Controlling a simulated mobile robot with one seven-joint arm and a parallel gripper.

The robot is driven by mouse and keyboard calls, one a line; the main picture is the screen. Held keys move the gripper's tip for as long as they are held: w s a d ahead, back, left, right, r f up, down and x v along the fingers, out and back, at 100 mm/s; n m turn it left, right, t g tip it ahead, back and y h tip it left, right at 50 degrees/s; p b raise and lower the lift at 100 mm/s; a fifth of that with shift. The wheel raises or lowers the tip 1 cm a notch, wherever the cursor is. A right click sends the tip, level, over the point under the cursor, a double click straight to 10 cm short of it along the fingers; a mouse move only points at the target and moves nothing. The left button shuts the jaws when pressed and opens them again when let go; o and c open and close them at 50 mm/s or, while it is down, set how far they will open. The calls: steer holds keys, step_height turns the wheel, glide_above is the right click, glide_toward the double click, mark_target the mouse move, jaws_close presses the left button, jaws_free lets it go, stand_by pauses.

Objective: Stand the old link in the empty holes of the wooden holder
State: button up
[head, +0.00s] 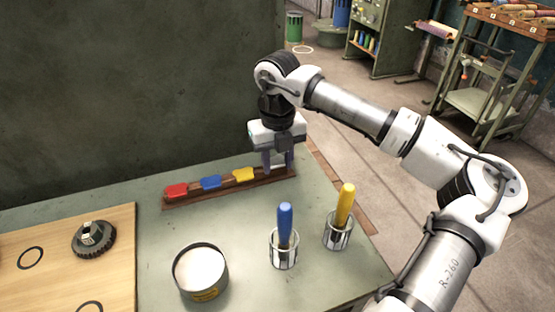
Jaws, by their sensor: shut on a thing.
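The wooden holder (215,196) is a long brown strip lying along the back of the green table. A red piece (176,190), a blue piece (211,183) and a yellow piece (243,175) stand in a row on it. My gripper (279,168) points down over the holder's right end, beside the yellow piece. Its fingers are shut on a small pale thing, taken to be the old link, mostly hidden between them. I cannot tell whether that link is in the holes or just above them; the holes there are hidden.
A blue-handled tool (285,225) and a yellow-handled tool (345,205) stand in metal cups in front of the holder. A round tin (201,270) is at the front. A dark gear-like part (94,240) lies on a wooden board (50,270). A dark wall rises behind.

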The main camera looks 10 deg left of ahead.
steer(key=shift+f+b, duration=0.65)
steer(key=shift+b, duration=0.2)
stand_by(1.0)
steer(key=o, duration=1.7)
steer(key=shift+r, duration=0.1)
steer(key=shift+r+p, duration=2.5)
steer(key=shift+r, duration=1.75)
